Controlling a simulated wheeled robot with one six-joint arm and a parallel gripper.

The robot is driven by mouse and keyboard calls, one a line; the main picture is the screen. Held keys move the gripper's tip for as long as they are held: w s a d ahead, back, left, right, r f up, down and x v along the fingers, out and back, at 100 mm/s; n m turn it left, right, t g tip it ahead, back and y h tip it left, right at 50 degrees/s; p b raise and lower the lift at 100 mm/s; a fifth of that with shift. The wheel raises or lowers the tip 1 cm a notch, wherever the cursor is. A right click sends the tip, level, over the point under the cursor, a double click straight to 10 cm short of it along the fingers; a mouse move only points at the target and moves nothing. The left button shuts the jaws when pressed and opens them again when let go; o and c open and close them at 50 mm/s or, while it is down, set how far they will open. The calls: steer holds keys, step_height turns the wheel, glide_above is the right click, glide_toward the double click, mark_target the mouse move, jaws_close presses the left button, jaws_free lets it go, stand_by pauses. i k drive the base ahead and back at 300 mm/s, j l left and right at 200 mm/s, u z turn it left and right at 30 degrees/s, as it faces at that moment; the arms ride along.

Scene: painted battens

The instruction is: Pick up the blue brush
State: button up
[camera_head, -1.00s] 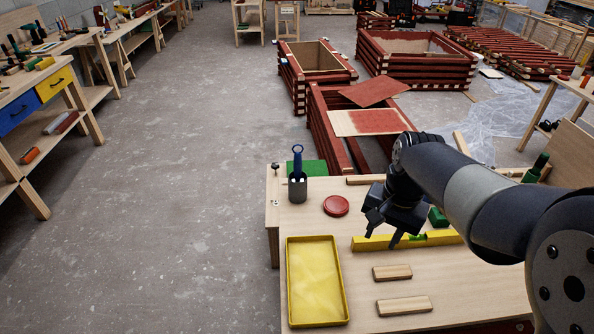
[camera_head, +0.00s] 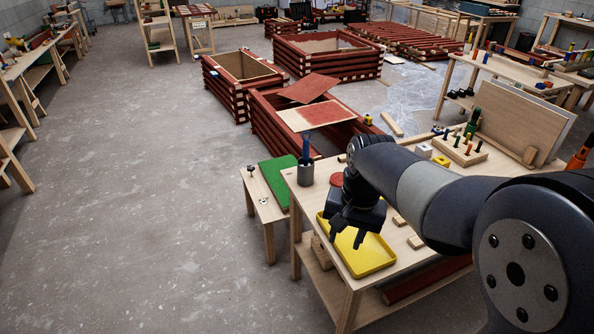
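The blue brush (camera_head: 306,147) stands upright in a dark grey cup (camera_head: 305,176) near the far left corner of the wooden worktable (camera_head: 377,301). Its blue handle sticks out above the rim; its lower part is hidden in the cup. My gripper (camera_head: 346,241) points down above the yellow tray (camera_head: 375,262), to the right of the cup and nearer to me. Its two fingers are apart with nothing between them. It does not touch the brush.
A red round lid (camera_head: 337,180) lies right of the cup, partly behind my arm. A low side table with a green mat (camera_head: 276,180) adjoins on the left. Wooden blocks (camera_head: 416,242) lie right of the tray. A peg rack (camera_head: 460,151) stands at the back right. The left floor is clear.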

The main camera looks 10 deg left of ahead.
mark_target(306, 143)
steer(key=i+j+z, duration=0.15)
steer(key=j+z, duration=0.3)
steer(key=j, duration=0.65)
steer(key=j+z, duration=0.4)
steer(key=j, duration=0.7)
steer(key=i+j+z, duration=0.25)
steer(key=i+j, duration=0.2)
steer(key=i+j+z, duration=0.25)
steer(key=i+j, duration=0.3)
